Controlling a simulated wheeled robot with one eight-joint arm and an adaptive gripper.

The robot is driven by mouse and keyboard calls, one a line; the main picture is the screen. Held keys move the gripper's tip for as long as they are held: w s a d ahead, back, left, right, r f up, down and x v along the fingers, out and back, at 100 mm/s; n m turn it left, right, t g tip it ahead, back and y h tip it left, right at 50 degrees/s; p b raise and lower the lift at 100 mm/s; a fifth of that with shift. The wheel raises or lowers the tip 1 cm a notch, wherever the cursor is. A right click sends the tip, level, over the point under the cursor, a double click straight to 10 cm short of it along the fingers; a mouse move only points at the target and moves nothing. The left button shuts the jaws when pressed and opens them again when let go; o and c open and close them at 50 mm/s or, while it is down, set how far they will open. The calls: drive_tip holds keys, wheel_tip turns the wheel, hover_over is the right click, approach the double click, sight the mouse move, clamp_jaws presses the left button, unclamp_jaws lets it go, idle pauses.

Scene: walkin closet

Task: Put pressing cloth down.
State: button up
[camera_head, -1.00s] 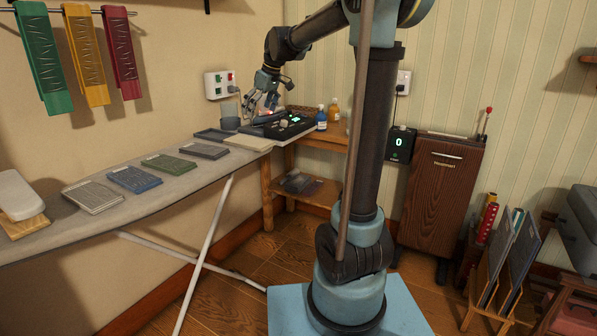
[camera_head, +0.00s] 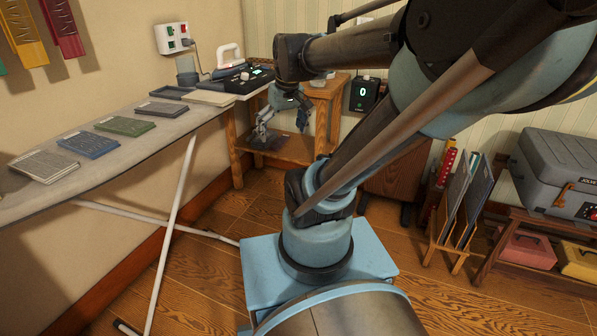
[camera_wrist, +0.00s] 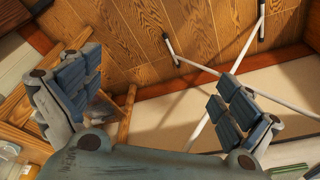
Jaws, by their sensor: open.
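My gripper (camera_head: 283,124) hangs low in front of the wooden side table, fingers downward. I cannot tell for sure which item is the pressing cloth. Flat folded cloths lie in a row on the ironing board (camera_head: 100,160): light grey (camera_head: 45,166), blue (camera_head: 88,144), green (camera_head: 125,126) and dark grey (camera_head: 162,109). A dark grey, crumpled-looking item (camera_head: 268,141) lies on the side table's lower shelf, partly behind my gripper; it also shows in the wrist view (camera_wrist: 100,112).
A white iron (camera_head: 230,57) stands by a black unit (camera_head: 245,80) at the board's far end. The side table (camera_head: 238,150) and the board's white legs (camera_head: 170,220) border clear floor. A wooden rack (camera_head: 452,235) and a grey case (camera_head: 560,165) are at right.

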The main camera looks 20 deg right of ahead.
drive_tip(key=s+d+f+m, duration=0.2)
drive_tip(key=s+d+f, duration=0.1)
drive_tip(key=s+f, duration=0.6)
drive_tip(key=shift+f+m+h, duration=0.15)
drive_tip(key=shift+m+h, duration=0.25)
drive_tip(key=shift+w+f, duration=0.2)
drive_tip(key=shift+w, duration=0.2)
idle(0.7)
